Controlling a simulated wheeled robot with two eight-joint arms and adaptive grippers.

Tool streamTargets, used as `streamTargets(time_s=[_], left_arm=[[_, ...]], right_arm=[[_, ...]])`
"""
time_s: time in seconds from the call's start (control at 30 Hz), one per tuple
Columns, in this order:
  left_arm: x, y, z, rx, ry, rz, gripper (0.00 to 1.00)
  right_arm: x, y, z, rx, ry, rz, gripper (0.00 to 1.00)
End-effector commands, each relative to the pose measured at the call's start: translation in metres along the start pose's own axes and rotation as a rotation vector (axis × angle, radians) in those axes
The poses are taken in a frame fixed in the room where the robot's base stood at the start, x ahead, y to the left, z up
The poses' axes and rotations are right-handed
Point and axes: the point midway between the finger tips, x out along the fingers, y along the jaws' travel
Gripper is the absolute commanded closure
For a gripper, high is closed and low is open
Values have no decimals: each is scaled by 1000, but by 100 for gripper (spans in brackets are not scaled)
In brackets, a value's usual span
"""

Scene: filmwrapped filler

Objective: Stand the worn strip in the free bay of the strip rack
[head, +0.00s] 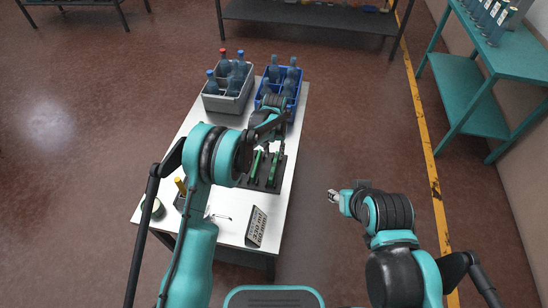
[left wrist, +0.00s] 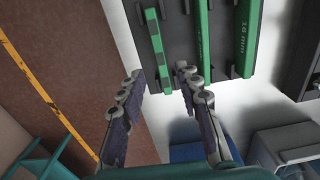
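The black strip rack (head: 270,187) is on the white table, partly hidden by my left arm. Green strips stand in it in the head view (head: 255,164). From above, the left wrist view shows a left strip (left wrist: 156,42), a middle strip (left wrist: 203,40) and a right strip (left wrist: 246,38) over the dark rack base (left wrist: 222,45). I cannot tell which one is worn. My left gripper (left wrist: 158,82) is open, its fingers apart on either side of the left strip's near end. My right gripper (head: 334,196) is off the table's right side; its opening is too small to judge.
A grey crate (head: 226,103) and a blue crate (head: 294,108) of bottles stand at the table's far end. A sign (head: 256,227) stands at the near right corner. A small container (head: 181,203) is at the left. A teal bench (head: 482,62) stands at the right.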

Motion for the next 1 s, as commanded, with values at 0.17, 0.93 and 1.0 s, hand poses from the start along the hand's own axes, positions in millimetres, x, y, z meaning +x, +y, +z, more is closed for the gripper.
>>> streamTargets(time_s=[0.17,0.93,1.0], left_arm=[[-23,0,0,0,0,0,66],[-211,-73,114,-83,255,4,66],[-228,-82,140,-98,298,0,66]], right_arm=[[-8,0,-5,0,0,0,60],[-8,0,-6,0,0,0,60],[-8,0,-5,0,0,0,60]])
